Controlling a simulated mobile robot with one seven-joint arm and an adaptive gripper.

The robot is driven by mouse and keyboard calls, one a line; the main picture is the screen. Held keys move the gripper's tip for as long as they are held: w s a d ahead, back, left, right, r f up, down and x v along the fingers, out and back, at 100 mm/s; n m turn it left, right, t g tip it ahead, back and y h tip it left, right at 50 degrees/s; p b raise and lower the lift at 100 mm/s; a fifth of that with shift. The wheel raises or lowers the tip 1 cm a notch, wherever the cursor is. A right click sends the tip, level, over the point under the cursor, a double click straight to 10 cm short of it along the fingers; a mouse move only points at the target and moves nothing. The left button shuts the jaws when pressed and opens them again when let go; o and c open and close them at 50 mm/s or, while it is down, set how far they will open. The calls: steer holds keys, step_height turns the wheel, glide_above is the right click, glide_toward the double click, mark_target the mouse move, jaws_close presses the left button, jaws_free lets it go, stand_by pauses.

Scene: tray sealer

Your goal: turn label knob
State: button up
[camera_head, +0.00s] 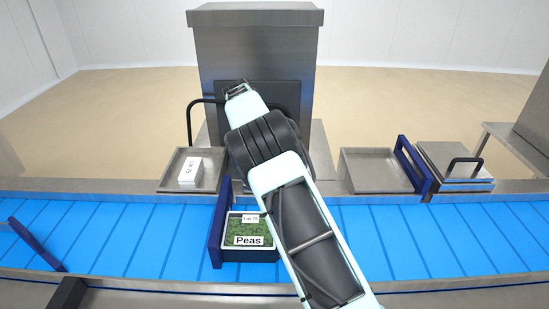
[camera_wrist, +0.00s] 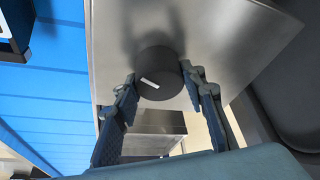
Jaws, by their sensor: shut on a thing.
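The label knob (camera_wrist: 168,58) is a round black knob with a short white mark on its face, seen in the wrist view on a grey metal panel (camera_wrist: 112,40). The white mark is tilted, its right end lower. My gripper (camera_wrist: 158,78) has one finger on each side of the knob and is shut on it. In the head view my arm reaches to the front of the tall metal machine (camera_head: 255,50), and the knob and fingertips cannot be made out there.
A black tray (camera_head: 249,255) labelled Peas sits on the blue conveyor (camera_head: 120,235) by a blue barrier (camera_head: 216,236). A metal tray (camera_head: 170,182) holds white labels (camera_head: 191,171). An empty tray (camera_head: 375,170) and a lidded box with a black handle (camera_head: 466,161) stand at right.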

steer(key=shift+m, duration=0.3)
stand_by(0.4)
steer(key=o, duration=1.2)
steer(key=shift+c, duration=0.2)
steer(key=v, duration=1.2)
steer(key=shift+w, duration=0.15)
